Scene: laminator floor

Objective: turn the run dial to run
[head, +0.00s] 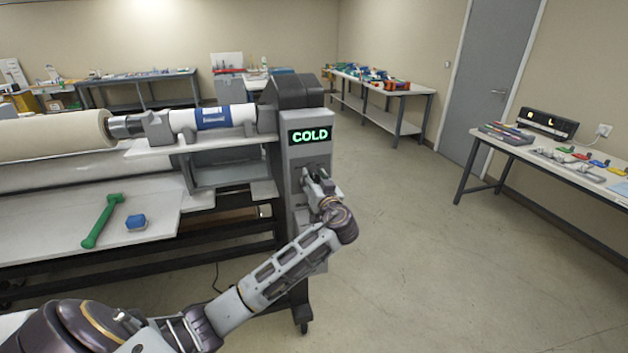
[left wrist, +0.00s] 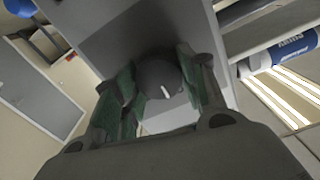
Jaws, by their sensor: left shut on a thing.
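The laminator's end cabinet (head: 293,130) stands in the middle of the head view, with a lit display (head: 310,136) reading COLD. My left gripper (head: 312,176) is at the cabinet's front panel below the display, and it hides most of what is there. In the left wrist view a dark round dial (left wrist: 158,80) with a short white mark sits between the green-padded fingers of my left gripper (left wrist: 155,88). The gripper is shut on the dial. The dial's labels are hidden or too small to read. My right gripper is not in view.
A roll with a blue label (head: 214,117) sits left of the cabinet. A table (head: 562,160) with coloured items stands at right. The floor between is clear.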

